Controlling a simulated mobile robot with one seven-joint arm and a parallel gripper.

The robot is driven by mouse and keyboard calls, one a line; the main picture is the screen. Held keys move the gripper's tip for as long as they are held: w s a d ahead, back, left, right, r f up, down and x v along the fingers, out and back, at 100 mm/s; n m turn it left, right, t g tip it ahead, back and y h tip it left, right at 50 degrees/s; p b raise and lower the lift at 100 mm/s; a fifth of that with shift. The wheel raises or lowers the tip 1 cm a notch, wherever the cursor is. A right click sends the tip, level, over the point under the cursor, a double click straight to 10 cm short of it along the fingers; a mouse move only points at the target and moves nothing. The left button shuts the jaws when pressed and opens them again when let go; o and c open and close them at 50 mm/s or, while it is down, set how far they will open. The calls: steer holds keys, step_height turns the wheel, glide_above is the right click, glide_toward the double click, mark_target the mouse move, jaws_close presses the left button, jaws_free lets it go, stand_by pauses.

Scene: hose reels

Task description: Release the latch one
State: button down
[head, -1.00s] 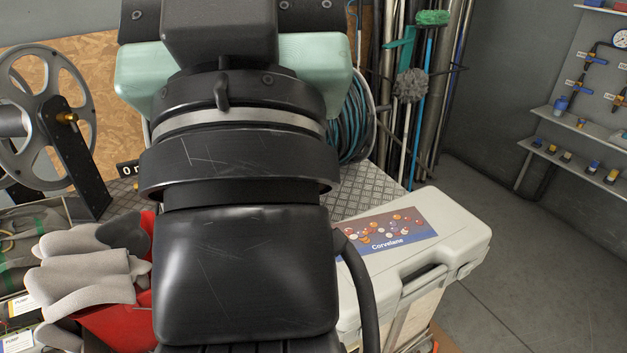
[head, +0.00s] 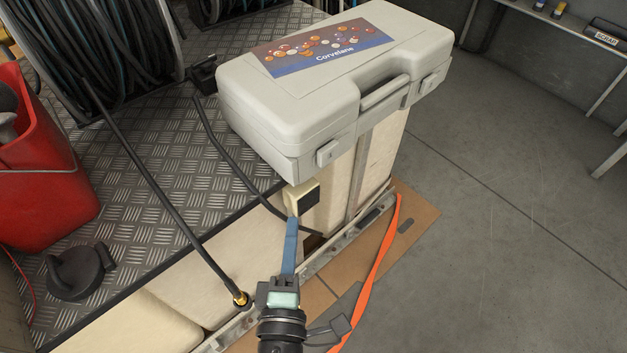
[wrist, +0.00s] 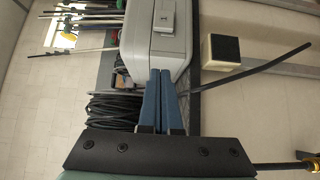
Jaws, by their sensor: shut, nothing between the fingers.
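A closed pale grey case (head: 300,85) lies on the bench corner. Its front has a left latch (head: 327,153) and a right latch (head: 430,83), with a handle (head: 385,92) between them. Both latch tabs look flat against the case. My gripper (head: 292,222) has blue fingers pressed together, empty, below and left of the left latch. In the wrist view, the fingertips (wrist: 161,72) point at the case (wrist: 155,45), with one latch (wrist: 164,16) ahead of them. Contact with the case cannot be told. Which latch is number one is hard to read.
A cream block with a black face (head: 302,198) sits just beyond my fingertips in the picture. A black hose (head: 165,195) crosses the bench to a brass fitting. A red bin (head: 35,160) stands left. The floor on the right is clear.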

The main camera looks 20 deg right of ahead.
stand_by(0.3)
steer(key=p, duration=0.1)
glide_toward(328, 153)
steer(key=w+a, duration=0.4)
steer(key=shift+w+f, duration=0.1)
steer(key=shift+f, duration=0.15)
steer(key=w+d, duration=0.1)
steer(key=d, duration=0.2)
steer(key=shift+w+p, duration=0.35)
steer(key=shift+w, duration=0.05)
steer(key=shift+w+d, duration=0.2)
steer(key=shift+d, duration=0.4)
steer(key=shift+d, duration=0.1)
